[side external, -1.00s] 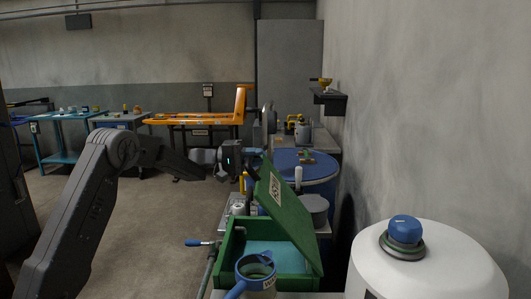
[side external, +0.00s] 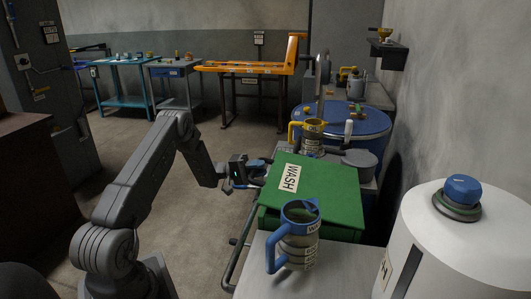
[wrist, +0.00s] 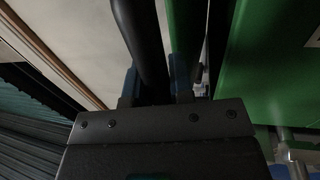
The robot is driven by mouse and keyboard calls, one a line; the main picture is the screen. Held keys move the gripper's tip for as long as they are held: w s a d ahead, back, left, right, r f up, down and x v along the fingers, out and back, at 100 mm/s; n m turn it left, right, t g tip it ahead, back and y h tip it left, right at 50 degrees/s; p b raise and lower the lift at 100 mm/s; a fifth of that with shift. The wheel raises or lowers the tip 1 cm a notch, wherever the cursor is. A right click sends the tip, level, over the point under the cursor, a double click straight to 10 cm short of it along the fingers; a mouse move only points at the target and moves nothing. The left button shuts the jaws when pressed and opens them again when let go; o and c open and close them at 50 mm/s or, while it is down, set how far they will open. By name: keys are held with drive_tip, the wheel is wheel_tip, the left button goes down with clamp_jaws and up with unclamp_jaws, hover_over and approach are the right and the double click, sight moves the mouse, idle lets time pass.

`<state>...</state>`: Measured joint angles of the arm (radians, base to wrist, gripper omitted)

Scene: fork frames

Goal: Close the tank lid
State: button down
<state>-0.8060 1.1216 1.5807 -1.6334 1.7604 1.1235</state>
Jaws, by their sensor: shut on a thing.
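The green tank (side external: 305,225) stands on the bench, and its green lid (side external: 335,185) with a white WASH label lies down flat over it. I see no gap between lid and tank from the side. My gripper (side external: 248,175) is at the lid's left edge. In the wrist view its blue fingertips (wrist: 155,85) are shut on a dark bar (wrist: 143,40), which looks like the lid's handle. Green lid surface (wrist: 265,70) shows right beside it. The inside of the tank is hidden.
A blue-handled mug (side external: 298,245) stands close in front of the tank. A yellow-handled mug (side external: 312,137) and a grey pot (side external: 358,160) stand behind it. A white vessel with a blue cap (side external: 462,190) is at right. Open floor lies left of the bench.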

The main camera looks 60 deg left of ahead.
drive_tip(key=shift+t+h, duration=0.6)
drive_tip(key=shift+s+a+f, duration=0.15)
drive_tip(key=shift+a+f, duration=0.1)
drive_tip(key=shift+f, duration=0.85)
drive_tip(key=shift+s+a+f, duration=0.1)
drive_tip(key=shift+a+f, duration=0.1)
drive_tip(key=shift+f, duration=0.85)
drive_tip(key=c, duration=1)
unclamp_jaws()
drive_tip(key=shift+d, duration=0.15)
drive_tip(key=v, duration=1.3)
drive_tip(key=shift+s+a+f, duration=0.15)
drive_tip(key=shift+s+a, duration=0.1)
drive_tip(key=shift+a, duration=0.05)
